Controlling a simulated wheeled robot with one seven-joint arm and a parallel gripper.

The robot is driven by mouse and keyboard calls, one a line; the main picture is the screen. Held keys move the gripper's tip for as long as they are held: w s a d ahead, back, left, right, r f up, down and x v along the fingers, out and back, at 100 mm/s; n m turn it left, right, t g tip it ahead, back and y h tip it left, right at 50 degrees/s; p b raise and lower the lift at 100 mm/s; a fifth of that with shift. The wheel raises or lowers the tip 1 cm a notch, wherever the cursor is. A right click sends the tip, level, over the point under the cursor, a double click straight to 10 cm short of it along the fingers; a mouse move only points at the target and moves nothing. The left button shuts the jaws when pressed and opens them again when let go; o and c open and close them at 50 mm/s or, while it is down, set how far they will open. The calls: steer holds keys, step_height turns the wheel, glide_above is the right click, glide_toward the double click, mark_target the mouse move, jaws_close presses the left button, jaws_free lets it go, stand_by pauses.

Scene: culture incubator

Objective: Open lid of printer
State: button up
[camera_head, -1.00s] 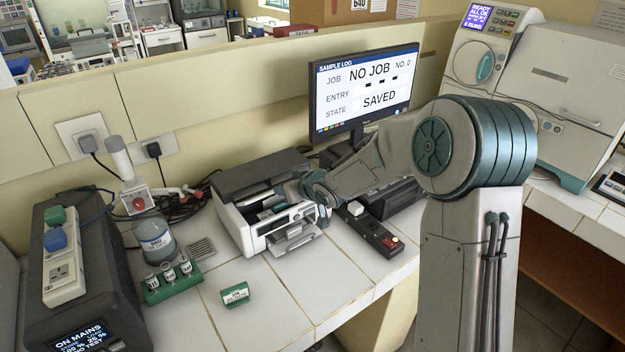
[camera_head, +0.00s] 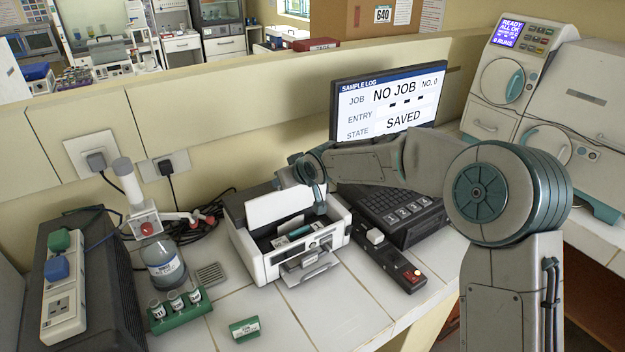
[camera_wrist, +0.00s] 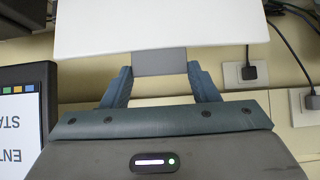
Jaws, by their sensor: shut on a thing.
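The white printer (camera_head: 262,267) stands on the tiled bench in the head view, with its dark inside showing at the top. Its lid (camera_head: 277,207) is raised and leans up at the back, white face toward the camera; the pale panel of the lid (camera_wrist: 160,28) fills the top of the wrist view. My gripper (camera_wrist: 160,65) is shut on the lid, its two blue fingers at either side of a grey tab at the panel's edge. In the head view my wrist is at the printer's right side and the fingertips are hard to make out.
A keypad unit (camera_head: 402,210) and a device with a red button (camera_head: 402,268) stand right of the printer, below the monitor (camera_head: 390,100).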

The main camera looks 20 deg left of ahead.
steer(key=shift+w+a+r, duration=0.35)
steer(key=shift+a+r, duration=0.1)
steer(key=shift+a, duration=0.2)
steer(key=shift+w, duration=0.2)
steer(key=o, duration=1.3)
steer(key=shift+r, duration=0.1)
steer(key=shift+o, duration=0.5)
steer(key=shift+f, duration=0.25)
steer(key=shift+d, duration=0.1)
steer(key=b+v, duration=0.2)
steer(key=v, duration=1.2)
steer(key=shift+f, duration=0.1)
